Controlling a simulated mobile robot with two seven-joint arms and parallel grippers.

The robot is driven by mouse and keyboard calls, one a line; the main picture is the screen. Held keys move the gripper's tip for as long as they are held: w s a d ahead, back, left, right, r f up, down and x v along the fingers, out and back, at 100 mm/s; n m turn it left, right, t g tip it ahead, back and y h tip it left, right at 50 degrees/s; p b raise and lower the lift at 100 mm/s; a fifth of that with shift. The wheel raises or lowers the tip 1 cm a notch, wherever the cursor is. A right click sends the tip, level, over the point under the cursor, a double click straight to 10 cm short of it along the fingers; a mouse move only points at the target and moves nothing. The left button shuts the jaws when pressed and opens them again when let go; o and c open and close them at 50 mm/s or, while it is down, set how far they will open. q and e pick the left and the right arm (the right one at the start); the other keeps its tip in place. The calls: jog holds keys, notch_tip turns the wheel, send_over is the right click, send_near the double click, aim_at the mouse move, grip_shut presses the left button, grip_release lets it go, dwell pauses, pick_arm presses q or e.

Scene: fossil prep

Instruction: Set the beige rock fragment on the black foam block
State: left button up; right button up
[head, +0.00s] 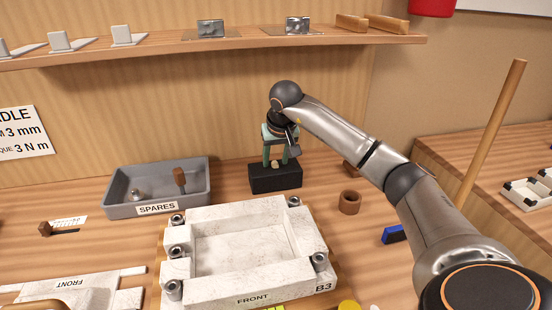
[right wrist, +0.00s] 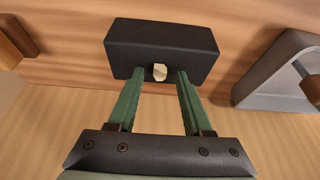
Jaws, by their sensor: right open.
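The beige rock fragment (head: 275,164) sits on the black foam block (head: 276,181), at the back of the table. In the right wrist view the fragment (right wrist: 160,72) rests against the block (right wrist: 160,40), with the block's dark surface around its upper part. My right gripper (head: 275,164) reaches down over the block with its green fingers apart. The fingers stand on either side of the fragment, with a gap visible at each side in the right wrist view (right wrist: 160,75). My left gripper is not in view.
A grey SPARES tray (head: 158,209) stands left of the block. A large white mould (head: 250,285) marked B3 lies in front. A brown ring (head: 349,203) and a blue object (head: 393,234) lie to the right. A shelf (head: 240,43) runs above.

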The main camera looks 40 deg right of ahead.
jog(key=v, duration=1.2)
jog(key=shift+p, duration=0.35)
jog(key=shift+s+a, duration=0.1)
